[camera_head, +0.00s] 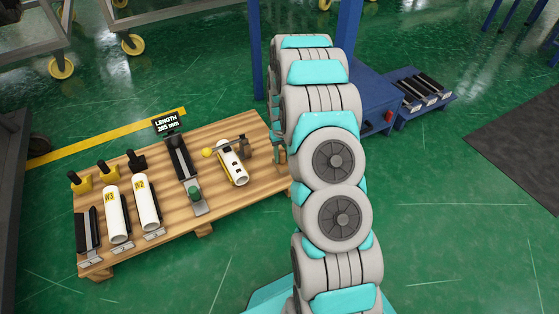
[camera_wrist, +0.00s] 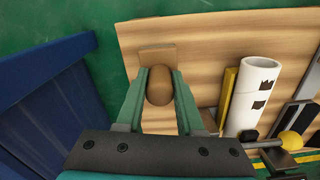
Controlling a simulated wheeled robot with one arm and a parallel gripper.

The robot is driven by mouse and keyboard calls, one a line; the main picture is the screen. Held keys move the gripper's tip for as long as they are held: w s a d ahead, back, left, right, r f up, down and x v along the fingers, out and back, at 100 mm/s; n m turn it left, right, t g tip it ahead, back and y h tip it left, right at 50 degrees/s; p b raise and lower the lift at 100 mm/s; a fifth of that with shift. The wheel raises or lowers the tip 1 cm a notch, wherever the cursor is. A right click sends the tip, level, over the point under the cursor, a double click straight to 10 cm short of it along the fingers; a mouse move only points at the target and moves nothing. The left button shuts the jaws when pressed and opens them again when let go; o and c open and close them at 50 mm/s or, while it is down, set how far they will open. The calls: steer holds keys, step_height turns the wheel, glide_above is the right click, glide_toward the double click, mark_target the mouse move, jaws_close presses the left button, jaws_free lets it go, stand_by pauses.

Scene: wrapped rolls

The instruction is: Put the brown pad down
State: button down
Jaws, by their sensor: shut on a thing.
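My gripper (camera_wrist: 158,82) is shut on the brown pad, whose rounded brown knob (camera_wrist: 158,90) sits between the two green fingers in the wrist view. A flat tan piece (camera_wrist: 157,56) shows just beyond the knob, over the wooden table (camera_wrist: 215,35). Whether the pad touches the table cannot be told. In the head view my gripper (camera_head: 279,156) is at the table's right end, partly hidden by my arm, and the pad is not clear there.
A white roll (camera_head: 234,164) with dark marks lies left of my gripper, beside a yellow ball (camera_head: 207,152). A blue cabinet (camera_head: 372,98) stands right.

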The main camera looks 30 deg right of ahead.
steer(key=shift+w+a+f, duration=0.1)
steer(key=shift+w+f, duration=0.05)
steer(key=shift+w, duration=0.6)
steer(key=shift+f, duration=0.1)
step_height(320, 180, down, 3)
steer(key=shift+f+b, duration=0.15)
steer(key=shift+b, duration=0.15)
steer(key=c, duration=0.5)
jaws_free()
steer(key=shift+c, duration=0.2)
